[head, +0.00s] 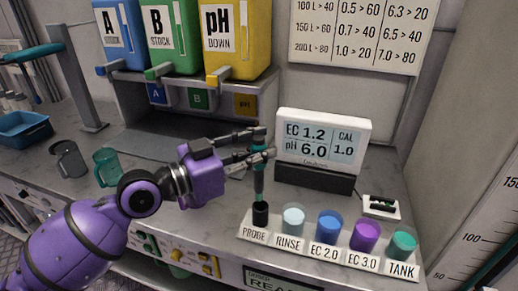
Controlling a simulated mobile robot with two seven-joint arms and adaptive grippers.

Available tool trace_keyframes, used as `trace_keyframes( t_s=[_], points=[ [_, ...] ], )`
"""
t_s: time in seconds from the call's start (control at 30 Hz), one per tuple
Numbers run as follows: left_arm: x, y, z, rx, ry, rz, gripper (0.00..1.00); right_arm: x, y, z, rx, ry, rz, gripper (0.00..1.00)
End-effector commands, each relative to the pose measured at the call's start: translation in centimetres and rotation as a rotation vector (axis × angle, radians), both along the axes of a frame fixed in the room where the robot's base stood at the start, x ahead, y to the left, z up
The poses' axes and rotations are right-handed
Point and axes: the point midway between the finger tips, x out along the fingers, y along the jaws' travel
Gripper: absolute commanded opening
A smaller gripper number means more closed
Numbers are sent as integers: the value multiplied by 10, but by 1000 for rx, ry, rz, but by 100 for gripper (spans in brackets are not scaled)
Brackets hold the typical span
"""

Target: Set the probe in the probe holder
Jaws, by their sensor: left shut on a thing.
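The probe (259,184) is a slim upright stick with a teal part and dark ends. My left gripper (261,147) is shut on its upper part, with the purple arm coming in from the left. The probe holder (260,213) is a black cup at the left end of the white labelled rack, behind the "PROBE" label. The probe's lower end meets the top of this cup; I cannot tell how deep it sits. My right gripper is not in view.
Rinse (292,220), EC 2.0 (328,227), EC 3.0 (364,235) and tank (401,246) cups stand right of the holder. A meter display (322,140) stands behind. Stock jugs (236,40) sit on a shelf.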

Motion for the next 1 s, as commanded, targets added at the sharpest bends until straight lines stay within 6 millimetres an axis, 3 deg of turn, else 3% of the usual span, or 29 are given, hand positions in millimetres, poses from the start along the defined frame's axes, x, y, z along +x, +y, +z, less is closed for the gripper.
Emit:
trace_keyframes(
  t_s=[0.37,0.67,1.0],
  points=[
    [1,0,-1,3,-4,5,0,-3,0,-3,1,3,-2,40],
    [1,0,-25,3,-2,5,0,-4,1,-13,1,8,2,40],
    [1,0,-57,4,-2,4,0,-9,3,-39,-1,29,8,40]
  ],
)
